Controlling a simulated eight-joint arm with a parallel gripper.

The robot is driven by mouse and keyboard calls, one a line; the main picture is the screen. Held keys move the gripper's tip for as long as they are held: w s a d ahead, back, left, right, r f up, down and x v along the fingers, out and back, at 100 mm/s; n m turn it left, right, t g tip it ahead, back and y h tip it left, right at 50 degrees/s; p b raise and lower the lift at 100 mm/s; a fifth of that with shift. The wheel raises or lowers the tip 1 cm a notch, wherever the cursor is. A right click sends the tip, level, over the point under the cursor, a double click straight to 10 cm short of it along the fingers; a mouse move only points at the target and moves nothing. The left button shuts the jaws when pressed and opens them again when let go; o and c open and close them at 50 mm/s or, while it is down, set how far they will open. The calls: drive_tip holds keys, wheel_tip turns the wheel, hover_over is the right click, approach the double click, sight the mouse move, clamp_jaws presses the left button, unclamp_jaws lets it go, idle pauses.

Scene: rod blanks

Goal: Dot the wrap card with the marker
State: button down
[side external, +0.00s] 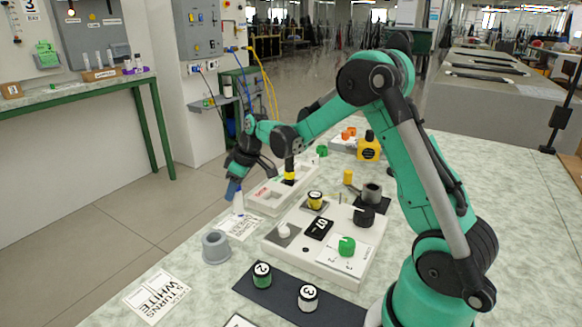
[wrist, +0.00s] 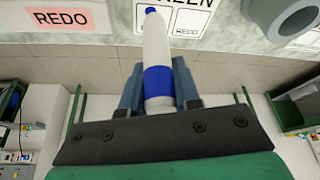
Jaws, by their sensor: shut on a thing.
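My gripper (wrist: 158,88) is shut on a marker (wrist: 156,45) with a white body, a blue band and a blue tip. In the side external view the marker (side external: 238,203) hangs roughly upright from my gripper (side external: 236,186), over a white card (side external: 240,227). This card (wrist: 190,20) shows the word ending "EEN" in the wrist view, with the marker's tip over its left part. I cannot tell whether the tip touches it.
A grey hollow cylinder (side external: 215,247) stands close to the card, right of it in the wrist view. A white tray with a REDO label (wrist: 62,19) is to its left. A panel with knobs (side external: 325,262) and a dark mat with numbered spools (side external: 285,291) fill the middle.

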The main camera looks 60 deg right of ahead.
drive_tip(key=shift+r, duration=0.15)
drive_tip(key=shift+r, duration=3.85)
